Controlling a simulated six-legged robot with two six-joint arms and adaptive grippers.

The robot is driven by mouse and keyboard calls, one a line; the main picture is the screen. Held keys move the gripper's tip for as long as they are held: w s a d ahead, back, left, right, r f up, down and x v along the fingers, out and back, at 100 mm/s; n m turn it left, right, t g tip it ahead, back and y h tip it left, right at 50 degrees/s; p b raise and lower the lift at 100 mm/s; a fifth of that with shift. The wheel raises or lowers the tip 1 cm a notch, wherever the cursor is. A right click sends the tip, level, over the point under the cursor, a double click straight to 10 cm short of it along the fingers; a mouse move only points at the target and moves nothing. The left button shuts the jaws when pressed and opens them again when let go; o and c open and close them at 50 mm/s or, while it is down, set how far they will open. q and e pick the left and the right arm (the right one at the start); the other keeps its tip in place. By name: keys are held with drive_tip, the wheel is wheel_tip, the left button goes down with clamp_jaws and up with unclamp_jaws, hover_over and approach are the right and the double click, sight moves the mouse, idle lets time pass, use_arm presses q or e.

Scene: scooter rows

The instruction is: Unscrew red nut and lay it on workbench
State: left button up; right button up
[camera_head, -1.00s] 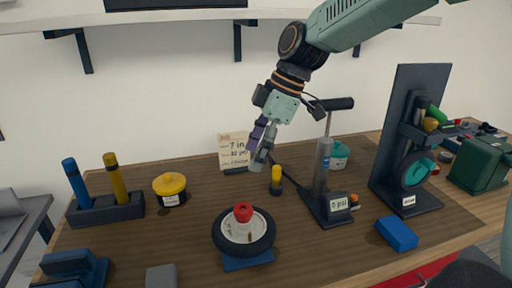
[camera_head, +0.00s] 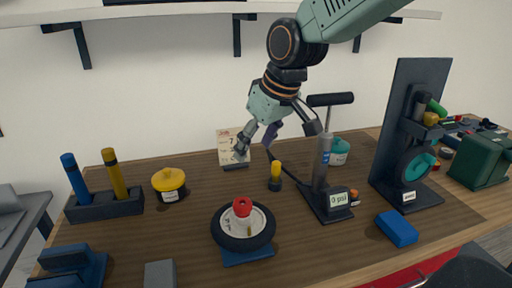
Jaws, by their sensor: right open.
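The red nut (camera_head: 242,207) sits on top of the hub at the middle of a small black-tyred wheel (camera_head: 229,243). The wheel lies flat on a blue stand (camera_head: 248,256) on the wooden workbench (camera_head: 320,256). My right gripper (camera_head: 256,148) is open and empty. It hangs above the bench, above and behind the wheel, apart from the nut. Its fingers point down and partly cover the small card. My left gripper is not in view.
A yellow-capped post (camera_head: 276,173) and a pump with a gauge (camera_head: 338,198) stand right of the wheel. A yellow-lidded jar (camera_head: 169,182) and a tool holder (camera_head: 104,207) stand left. A blue block (camera_head: 397,229) lies at the right. Bench between wheel and blue block is clear.

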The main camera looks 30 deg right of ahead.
drive_tip(key=shift+m+h+b, duration=0.3)
drive_tip(key=shift+m, duration=0.5)
